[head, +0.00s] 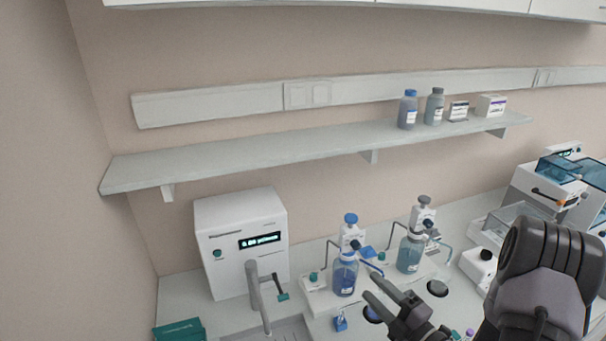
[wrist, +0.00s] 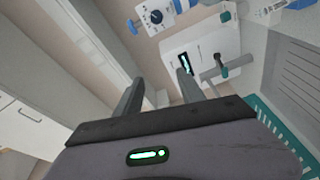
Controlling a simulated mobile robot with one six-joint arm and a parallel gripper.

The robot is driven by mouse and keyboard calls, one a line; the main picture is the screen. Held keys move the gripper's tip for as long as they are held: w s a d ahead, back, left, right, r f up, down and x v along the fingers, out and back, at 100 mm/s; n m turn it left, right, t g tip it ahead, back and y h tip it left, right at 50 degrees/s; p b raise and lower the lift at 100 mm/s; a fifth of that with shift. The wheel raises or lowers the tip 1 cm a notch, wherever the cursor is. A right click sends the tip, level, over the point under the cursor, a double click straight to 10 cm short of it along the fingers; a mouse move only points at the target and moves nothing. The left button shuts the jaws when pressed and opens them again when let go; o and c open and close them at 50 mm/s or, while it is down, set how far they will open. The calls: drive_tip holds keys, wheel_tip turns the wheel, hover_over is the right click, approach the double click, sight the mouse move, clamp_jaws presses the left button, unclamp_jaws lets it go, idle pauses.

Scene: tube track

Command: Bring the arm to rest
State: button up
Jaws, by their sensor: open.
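My gripper (head: 388,297) is in the lower right of the head view, above the bench in front of the dispenser bottles. Its two dark fingers are apart, with nothing between them. In the wrist view the gripper (wrist: 163,92) points toward the wall, and its fingers are spread with an empty gap. My arm is bent and raised at the right of the head view. The gripper appears apart from the things around it, though its exact distance to the bottles is hard to tell.
A blue dispenser bottle (head: 344,275) and a second bottle (head: 410,252) stand behind the gripper. A white instrument (head: 243,243) and a tap (head: 258,297) are to the left. A wall shelf (head: 250,152) runs above. A teal box (head: 179,331) is at lower left.

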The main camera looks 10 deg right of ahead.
drive_tip(key=s+a+n+g+y+b, duration=0.3)
drive_tip(key=s+a+n+g+b, duration=0.3)
drive_tip(key=a+n, duration=0.5)
drive_tip(key=s+a+n+g+y+b, duration=0.4)
drive_tip(key=a+n+g, duration=0.3)
drive_tip(key=a+n, duration=0.5)
drive_tip(key=s+d+f+n+t+h+b, duration=0.1)
drive_tip(key=s+d+n+h+b, duration=0.3)
drive_tip(key=n, duration=0.8)
drive_tip(key=s+d+f+n+t+h+b, duration=0.1)
drive_tip(key=s+d+f+n+h+b, duration=0.2)
drive_tip(key=s+n+h+b, duration=0.4)
drive_tip(key=f+n+h, duration=0.1)
drive_tip(key=n, duration=0.4)
drive_tip(key=shift+s+d+f+n, duration=0.2)
drive_tip(key=shift+s+d+n, duration=0.1)
drive_tip(key=shift+d, duration=0.05)
drive_tip(key=shift+c, duration=0.3)
